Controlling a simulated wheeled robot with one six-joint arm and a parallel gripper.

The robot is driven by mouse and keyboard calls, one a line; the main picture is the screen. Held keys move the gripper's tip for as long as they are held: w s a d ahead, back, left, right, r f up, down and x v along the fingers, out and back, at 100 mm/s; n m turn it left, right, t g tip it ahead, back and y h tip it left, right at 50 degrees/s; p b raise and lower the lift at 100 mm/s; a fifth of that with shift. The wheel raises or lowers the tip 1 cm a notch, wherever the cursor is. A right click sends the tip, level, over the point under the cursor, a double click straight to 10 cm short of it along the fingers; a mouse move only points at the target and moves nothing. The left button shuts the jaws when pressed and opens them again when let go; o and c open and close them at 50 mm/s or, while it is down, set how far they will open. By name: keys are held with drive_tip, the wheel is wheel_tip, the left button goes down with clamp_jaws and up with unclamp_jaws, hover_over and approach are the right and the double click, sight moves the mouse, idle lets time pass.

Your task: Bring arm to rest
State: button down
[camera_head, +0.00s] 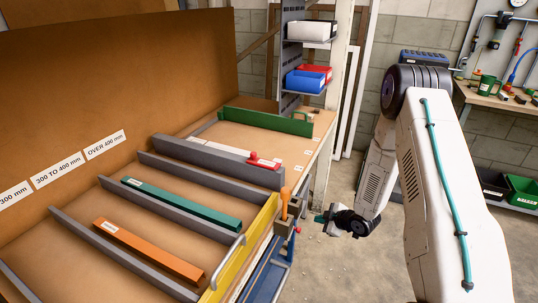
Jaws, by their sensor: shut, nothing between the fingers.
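My white arm (425,180) fills the right side of the view, bent at a dark upper joint, with a teal cable along it. It reaches down and to the left. My gripper (320,218) is at its end, small and dark with teal near the tip. It looks shut and empty. It is in the air just right of the bench's front edge, close to an orange-handled tool (285,200) and apart from it as far as I can tell.
The wooden bench (215,213) has grey dividers, an orange bar (150,250), a green bar (180,203) and a red-knobbed piece (263,163). A yellow rail (240,250) edges it. Bins (306,80) stand on a rack behind. Floor (365,270) below my gripper is clear.

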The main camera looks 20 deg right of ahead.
drive_tip(key=s+d+f+m+g+h, duration=0.2)
drive_tip(key=s+d+f+m+g, duration=0.1)
drive_tip(key=s+f, duration=0.15)
drive_tip(key=s+d+r+m+g+h, duration=0.2)
drive_tip(key=s+r+g, duration=0.15)
drive_tip(key=r, duration=0.25)
drive_tip(key=s+d+r+m+g+h, duration=0.1)
drive_tip(key=s+r+m+g+h, duration=0.15)
drive_tip(key=s+r, duration=0.3)
drive_tip(key=s+a+r+m, duration=0.1)
drive_tip(key=s+a+r, duration=0.4)
drive_tip(key=r, duration=0.7)
drive_tip(key=s+a+r+m+y, duration=0.1)
drive_tip(key=s+a+r+m, duration=0.1)
drive_tip(key=s+a+r, duration=0.4)
drive_tip(key=s+a+r+m+t+y, duration=0.1)
drive_tip(key=s+a+r, duration=0.4)
drive_tip(key=s+r, duration=0.7)
wheel_tip(320, 180, up, 7)
drive_tip(key=shift+a+m, duration=0.4)
drive_tip(key=shift+m, duration=0.05)
